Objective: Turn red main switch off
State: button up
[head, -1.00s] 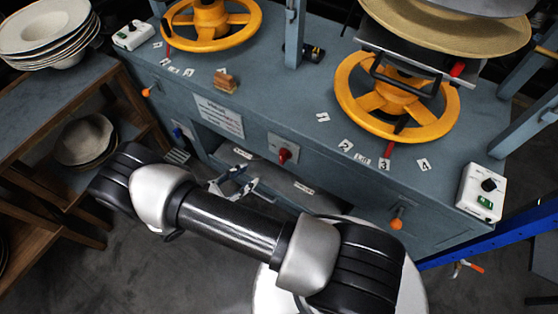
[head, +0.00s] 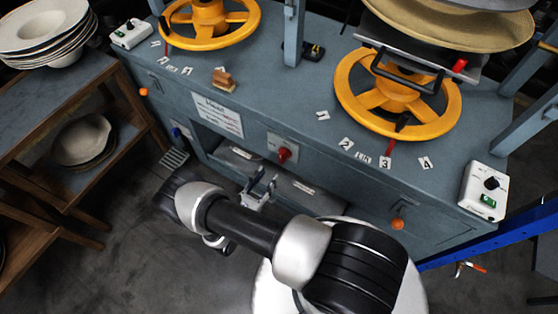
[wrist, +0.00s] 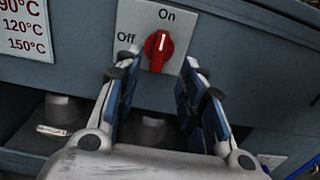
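The red main switch (wrist: 158,49) is a rotary knob on a pale plate (wrist: 134,18) marked "On" above and "Off" to the left. Its white line points up, towards "On". My gripper (wrist: 157,75) is open in the wrist view, with its fingertips just below and either side of the knob and nothing between them. In the head view the switch (head: 284,154) sits on the machine's front panel. My gripper (head: 262,182) is below and left of it there. I cannot tell the exact gap to the knob.
Below the switch are recesses in the machine front (head: 225,118). Two yellow handwheels (head: 443,120) and white control boxes (head: 484,190) sit on the machine top. An orange-tipped lever (head: 397,223) sticks out at the right.

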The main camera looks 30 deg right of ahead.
aim_at(280, 159)
jog(key=b+x, duration=0.1)
jog(key=x, duration=0.7)
jog(key=shift+w+d, duration=0.2)
jog(key=shift+d, duration=0.1)
jog(key=shift+c, duration=0.4)
grip_shut()
